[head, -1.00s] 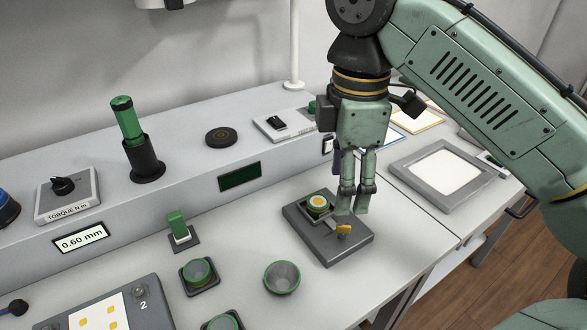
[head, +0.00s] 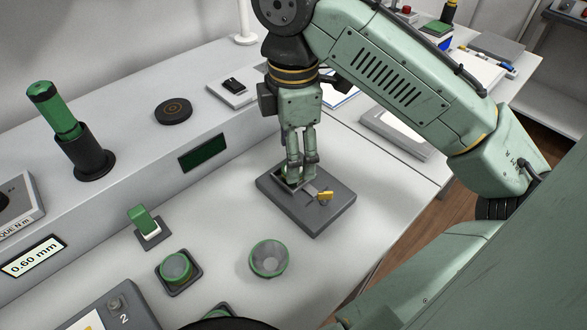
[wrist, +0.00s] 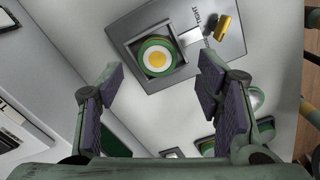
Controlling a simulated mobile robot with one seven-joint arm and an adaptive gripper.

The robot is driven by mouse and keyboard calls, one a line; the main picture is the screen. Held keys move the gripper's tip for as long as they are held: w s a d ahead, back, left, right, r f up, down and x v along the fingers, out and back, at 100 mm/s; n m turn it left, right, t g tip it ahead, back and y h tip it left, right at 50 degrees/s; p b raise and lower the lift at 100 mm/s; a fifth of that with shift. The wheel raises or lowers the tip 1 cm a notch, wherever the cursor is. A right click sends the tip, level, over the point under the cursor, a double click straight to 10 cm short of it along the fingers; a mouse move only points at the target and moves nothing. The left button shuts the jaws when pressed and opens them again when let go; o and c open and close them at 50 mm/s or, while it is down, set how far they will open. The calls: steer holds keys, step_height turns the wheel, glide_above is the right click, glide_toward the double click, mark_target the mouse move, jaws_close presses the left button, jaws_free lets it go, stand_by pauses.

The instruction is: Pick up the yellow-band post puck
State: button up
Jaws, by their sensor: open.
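A round puck (wrist: 157,58) with a green rim, a white ring and a yellow centre sits in the square recess of a dark grey fixture (wrist: 140,20). I take it for the yellow-band post puck, but no post shows from above. My gripper (wrist: 161,70) is open and empty, its two pads apart on either side of the puck in the wrist view. In the head view my gripper (head: 302,176) points down over the recess of the fixture (head: 318,222), and its fingers mostly hide the puck. The height gap between fingertips and puck is hard to tell.
A yellow knob (head: 325,196) stands on the fixture beside the recess. A raised shelf (head: 215,125) runs behind. The bench right of the cup is clear.

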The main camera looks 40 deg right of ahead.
steer(key=shift+w+f, duration=0.15)
steer(key=shift+f, duration=1.55)
steer(key=c, duration=1.3)
